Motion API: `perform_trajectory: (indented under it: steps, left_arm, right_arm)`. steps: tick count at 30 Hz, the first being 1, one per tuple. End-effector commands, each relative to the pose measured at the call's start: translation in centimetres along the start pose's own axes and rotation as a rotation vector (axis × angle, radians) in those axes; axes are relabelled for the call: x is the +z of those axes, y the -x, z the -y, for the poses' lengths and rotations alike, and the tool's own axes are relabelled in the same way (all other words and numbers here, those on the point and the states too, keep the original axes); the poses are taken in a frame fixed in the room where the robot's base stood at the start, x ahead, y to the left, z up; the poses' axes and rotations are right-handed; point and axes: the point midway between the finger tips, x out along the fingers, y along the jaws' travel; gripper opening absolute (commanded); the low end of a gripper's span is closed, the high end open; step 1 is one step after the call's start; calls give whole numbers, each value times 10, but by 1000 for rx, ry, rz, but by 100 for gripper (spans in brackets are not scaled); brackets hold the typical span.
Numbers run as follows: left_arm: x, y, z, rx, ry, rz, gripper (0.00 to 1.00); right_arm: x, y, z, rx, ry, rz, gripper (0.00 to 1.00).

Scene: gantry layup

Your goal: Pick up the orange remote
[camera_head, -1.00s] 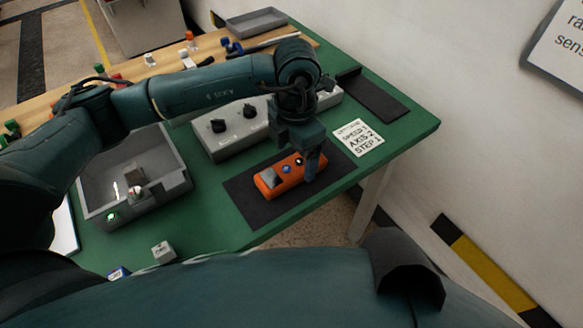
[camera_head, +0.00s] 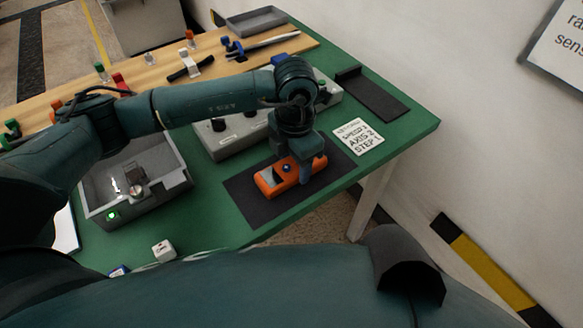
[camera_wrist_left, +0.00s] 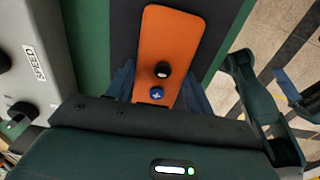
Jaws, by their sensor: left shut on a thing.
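The orange remote (camera_head: 275,181) lies on a black mat (camera_head: 245,207) on the green table in the head view. It has a grey screen, a blue button and a dark knob. My left gripper (camera_head: 300,172) is over its right part, with fingers down on both sides, shut on it. In the left wrist view the remote (camera_wrist_left: 170,45) runs up from between the fingers (camera_wrist_left: 158,92), with its knob and blue button near them. I cannot tell whether it is clear of the mat.
A grey control box (camera_head: 225,141) with dark knobs stands just behind the mat. A printed card (camera_head: 358,137) and a black tray (camera_head: 372,95) lie to the right. The table's front edge is close to the mat.

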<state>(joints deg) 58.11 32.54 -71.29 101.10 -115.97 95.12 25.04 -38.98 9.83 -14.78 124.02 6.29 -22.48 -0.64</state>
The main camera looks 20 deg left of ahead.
Motion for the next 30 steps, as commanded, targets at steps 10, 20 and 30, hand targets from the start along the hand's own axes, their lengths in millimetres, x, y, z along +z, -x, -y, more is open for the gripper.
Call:
perform_trajectory:
  steps: [10,20,30]
  left_arm:
    - [0,1,0,0,0,2,17]
    - [2,43,-1,2,-1,7,17]
    - [0,96,-1,1,7,4,17]
  right_arm:
    - [0,0,0,0,0,0,78]
    - [1,-1,0,0,-2,-1,78]
    - [2,-1,0,-2,-5,-3,78]
